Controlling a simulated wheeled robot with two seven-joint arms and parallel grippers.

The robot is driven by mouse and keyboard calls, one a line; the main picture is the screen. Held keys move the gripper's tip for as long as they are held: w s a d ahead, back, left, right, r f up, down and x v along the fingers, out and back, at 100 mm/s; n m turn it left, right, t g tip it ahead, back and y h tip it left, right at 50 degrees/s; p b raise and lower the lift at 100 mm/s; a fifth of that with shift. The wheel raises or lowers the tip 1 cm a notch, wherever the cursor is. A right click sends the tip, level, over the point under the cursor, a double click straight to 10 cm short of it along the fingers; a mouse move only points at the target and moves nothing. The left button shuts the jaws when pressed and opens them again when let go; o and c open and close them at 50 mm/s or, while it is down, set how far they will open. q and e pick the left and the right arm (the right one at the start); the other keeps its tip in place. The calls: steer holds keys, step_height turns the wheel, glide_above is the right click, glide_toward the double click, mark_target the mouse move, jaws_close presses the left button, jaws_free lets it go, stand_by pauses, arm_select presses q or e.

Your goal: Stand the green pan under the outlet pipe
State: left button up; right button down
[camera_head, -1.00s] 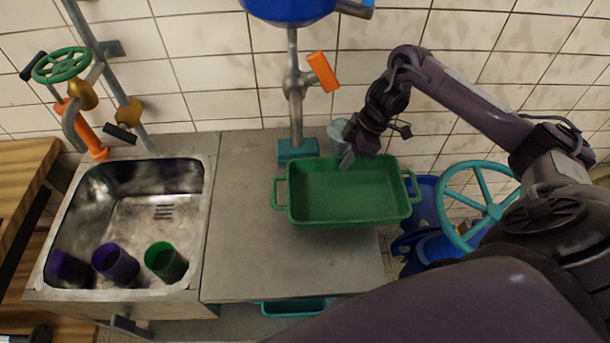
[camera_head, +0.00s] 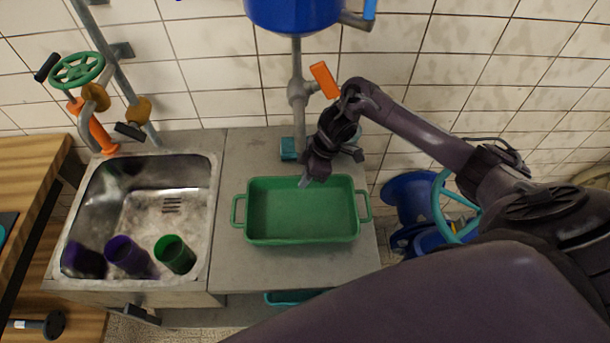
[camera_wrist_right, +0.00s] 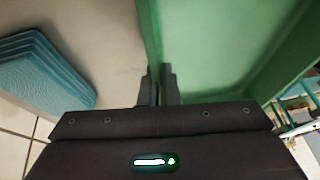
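The green pan (camera_head: 300,238) is a rectangular, empty tray with a loop handle at each end. It is upright over the grey counter, right of the sink; I cannot tell whether it touches the counter. My right gripper (camera_head: 306,182) is at the pan's back rim. In the right wrist view, the fingers (camera_wrist_right: 160,85) are close together on the pan's green wall (camera_wrist_right: 150,35). A grey vertical pipe (camera_head: 297,60) with an orange lever (camera_head: 324,80) comes down from a blue tank (camera_head: 295,12) behind the pan. An orange pipe end (camera_head: 100,135) hangs at the sink's back left. My left gripper is out of view.
The metal sink (camera_head: 215,215) holds purple and green cups (camera_head: 175,255). A teal block (camera_head: 289,149) stands behind the pan, at the pipe's foot. A teal wheel (camera_head: 440,210) and blue parts are right of the counter. The counter's front strip is clear.

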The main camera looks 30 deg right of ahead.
steer(key=shift+a, duration=0.1)
steer(key=shift+f, duration=0.1)
steer(key=c, duration=1.7)
jaws_free()
steer(key=shift+r, duration=0.45)
steer(key=p+v, duration=1)
steer(key=v, duration=0.1)
steer(key=shift+s+r, duration=0.1)
steer(key=shift+r, duration=0.15)
steer(key=shift+f, duration=0.1)
